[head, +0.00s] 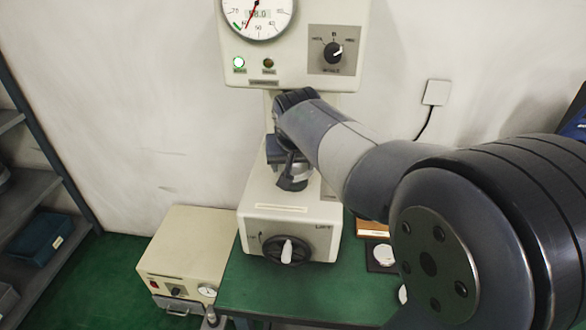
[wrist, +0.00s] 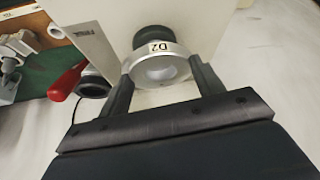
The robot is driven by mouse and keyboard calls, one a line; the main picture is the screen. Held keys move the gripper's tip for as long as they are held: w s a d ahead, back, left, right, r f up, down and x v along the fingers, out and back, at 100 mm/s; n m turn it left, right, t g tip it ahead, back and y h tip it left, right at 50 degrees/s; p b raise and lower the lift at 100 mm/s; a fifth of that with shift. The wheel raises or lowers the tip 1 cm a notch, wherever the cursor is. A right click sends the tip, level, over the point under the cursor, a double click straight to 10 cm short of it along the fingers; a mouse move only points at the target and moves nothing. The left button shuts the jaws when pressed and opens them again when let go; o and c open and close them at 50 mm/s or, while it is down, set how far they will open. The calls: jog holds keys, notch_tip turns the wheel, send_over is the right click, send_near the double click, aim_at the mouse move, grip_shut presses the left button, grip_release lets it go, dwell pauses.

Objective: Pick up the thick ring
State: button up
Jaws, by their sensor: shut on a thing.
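A silver ring marked D2 (wrist: 161,68) is between the two fingers of my gripper (wrist: 165,76) in the wrist view. The fingers are shut on it, one on each side. A dark round post (wrist: 153,39) shows right behind the ring, at the pale tester; I cannot tell whether they touch. In the head view my gripper (head: 291,177) is at the tester (head: 290,205), between its upper housing and its base. My wrist hides most of that spot, and I cannot make out the ring there.
A red handle (wrist: 67,81) and a dark round part (wrist: 94,86) are left of my gripper in the wrist view. The green table (head: 290,294) has clear room in front of the tester. A beige box (head: 188,255) stands to its left, a shelf (head: 35,190) further left.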

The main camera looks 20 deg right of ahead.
aim_at(293, 170)
jog(key=shift+c, duration=0.9)
jog(key=shift+r, duration=0.15)
jog(key=shift+r, duration=0.2)
notch_tip(293, 170, up, 3)
jog(key=shift+s+r, duration=0.1)
jog(key=s+a+b, duration=0.1)
jog(key=s, duration=0.7)
jog(key=s+a+b, duration=0.1)
jog(key=s+a, duration=0.1)
jog(key=s, duration=0.7)
jog(key=shift+s+a, duration=0.2)
jog(key=shift+a, duration=0.05)
jog(key=shift+f, duration=0.2)
